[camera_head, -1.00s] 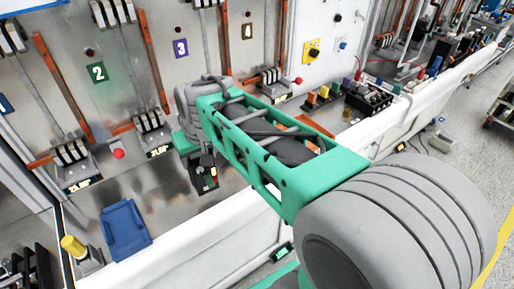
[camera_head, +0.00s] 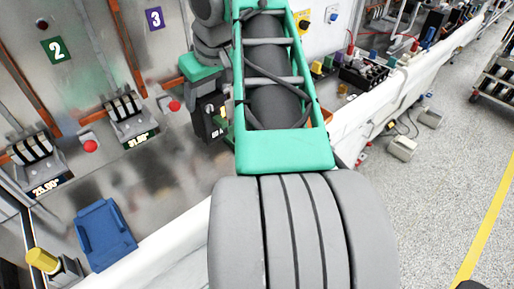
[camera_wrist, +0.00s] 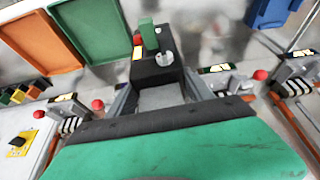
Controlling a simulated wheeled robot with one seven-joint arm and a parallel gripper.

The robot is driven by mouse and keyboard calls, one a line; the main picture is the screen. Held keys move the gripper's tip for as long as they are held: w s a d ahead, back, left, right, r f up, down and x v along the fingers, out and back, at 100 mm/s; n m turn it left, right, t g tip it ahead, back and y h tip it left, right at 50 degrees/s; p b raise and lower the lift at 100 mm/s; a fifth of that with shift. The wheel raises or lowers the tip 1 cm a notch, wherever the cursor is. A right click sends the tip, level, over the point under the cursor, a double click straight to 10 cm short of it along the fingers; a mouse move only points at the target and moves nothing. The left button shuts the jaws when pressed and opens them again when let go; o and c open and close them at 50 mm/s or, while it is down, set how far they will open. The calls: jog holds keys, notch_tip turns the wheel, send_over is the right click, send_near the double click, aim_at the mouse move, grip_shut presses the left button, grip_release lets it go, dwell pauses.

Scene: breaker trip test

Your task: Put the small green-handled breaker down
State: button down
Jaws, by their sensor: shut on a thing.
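The small breaker has a black body (camera_wrist: 158,72) and an upright green handle (camera_wrist: 148,34). It is between the fingers of my gripper (camera_wrist: 160,86), which is shut on it. In the head view the breaker (camera_head: 210,118) shows as a dark box with a small lit label, hanging under my gripper, partly hidden by my arm. It is over the metal bench; I cannot tell whether it touches the surface. In the wrist view a green tray (camera_wrist: 95,28) and an orange tray (camera_wrist: 38,45) lie to the left, a blue tray (camera_wrist: 270,12) to the right.
The blue tray also shows on the bench in the head view (camera_head: 105,236). Larger breakers (camera_head: 126,106) with lit displays and red buttons (camera_head: 90,146) line the panel. A yellow-topped post (camera_head: 42,260) stands at the lower left. Bare metal lies between the blue tray and my gripper.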

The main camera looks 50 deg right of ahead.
jog(key=s+d+b, duration=0.2)
jog(key=s+d, duration=0.4)
jog(key=s, duration=0.3)
jog(key=w+d+f+b, duration=0.9)
jog(key=d+f+b, duration=0.1)
jog(key=f, duration=0.2)
jog(key=shift+f, duration=0.3)
jog(key=shift+c, duration=2)
grip_release()
jog(key=shift+w+f, duration=0.1)
jog(key=p+v, duration=0.9)
jog(key=v, duration=0.3)
